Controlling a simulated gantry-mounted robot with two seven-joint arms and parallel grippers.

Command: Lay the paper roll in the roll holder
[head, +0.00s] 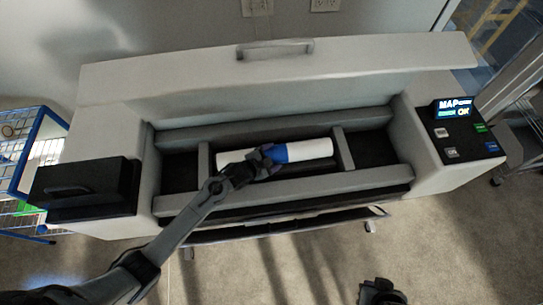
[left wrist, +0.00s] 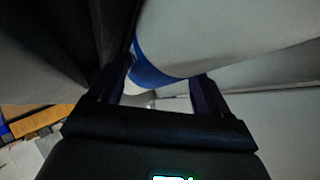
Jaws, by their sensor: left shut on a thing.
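The paper roll (head: 312,149) is white with a blue band around its middle. It lies lengthwise over the roll holder (head: 343,150), the recess inside the large grey printer, between two short upright dividers. I cannot tell whether it rests on the holder or hangs just above it. My left gripper (head: 268,156) is shut on the roll at the blue band. In the left wrist view the roll (left wrist: 225,40) runs between the two fingers (left wrist: 165,90), with the blue band close to them. My right gripper (head: 382,292) shows only in part at the bottom edge, away from the printer.
The printer's lid (head: 275,75) stands raised behind the recess, with a handle on top. A control panel (head: 462,125) with a lit display is on the right end and a black box (head: 85,188) on the left end. A blue wire cart (head: 35,150) stands at left.

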